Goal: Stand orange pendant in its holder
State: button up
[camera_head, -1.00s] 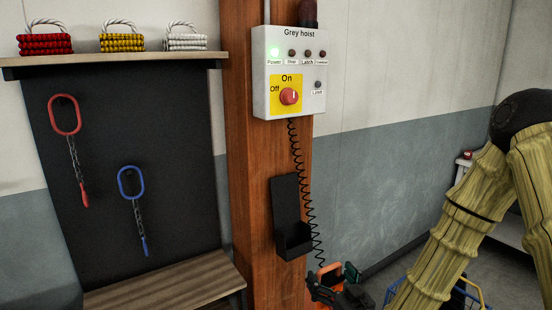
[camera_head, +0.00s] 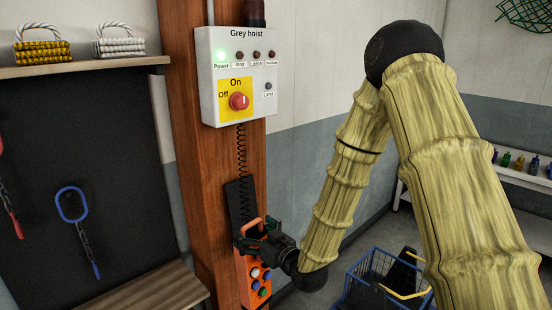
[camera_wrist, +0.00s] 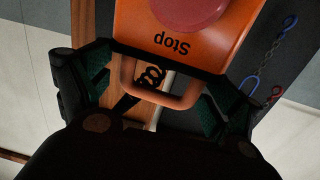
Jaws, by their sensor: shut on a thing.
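The orange pendant (camera_head: 253,285), with several coloured buttons, hangs upright from my gripper (camera_head: 258,238) in front of the wooden post. My gripper is shut on the orange loop handle at its top. In the wrist view, the pendant (camera_wrist: 165,20) shows its red button and upside-down "Stop" label, and the handle lies between my fingers (camera_wrist: 160,88). The black holder (camera_head: 235,197) is fixed to the post; its back plate shows just above my gripper. Its lower pocket is hidden behind the gripper and pendant, so I cannot tell whether they touch.
The Grey hoist box (camera_head: 231,100) is above, with a coiled cord (camera_head: 241,160) running down. A wooden bench (camera_head: 150,290) is at lower left, and a blue basket (camera_head: 365,280) stands to the right. A blue ring with chain (camera_head: 71,204) hangs on the dark board.

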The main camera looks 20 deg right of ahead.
jog(key=w+d+r+m+h+p, duration=0.1)
jog(key=w+d+r+p, duration=0.2)
jog(key=d+r, duration=0.35)
jog(key=w+d+r+h+p, duration=0.1)
jog(key=w+d+r+p, duration=0.2)
jog(key=r, duration=0.7)
jog(key=shift+w+a+f, duration=0.75)
jog(key=shift+w+a, duration=0.1)
jog(key=shift+w, duration=1.4)
jog(key=shift+w+a+f, duration=0.8)
jog(key=shift+w, duration=1.5)
jog(key=shift+w+a+f, duration=0.75)
jog(key=shift+w+a, duration=0.1)
jog(key=shift+w, duration=1.4)
jog(key=shift+w+f, duration=0.1)
jog(key=shift+f, duration=0.15)
jog(key=shift+s+f+b, duration=0.15)
jog(key=shift+f+b, duration=0.65)
jog(key=shift+f, duration=0.35)
jog(key=shift+s+f+b, duration=0.1)
jog(key=shift+f+b, duration=0.7)
jog(key=shift+f, duration=0.3)
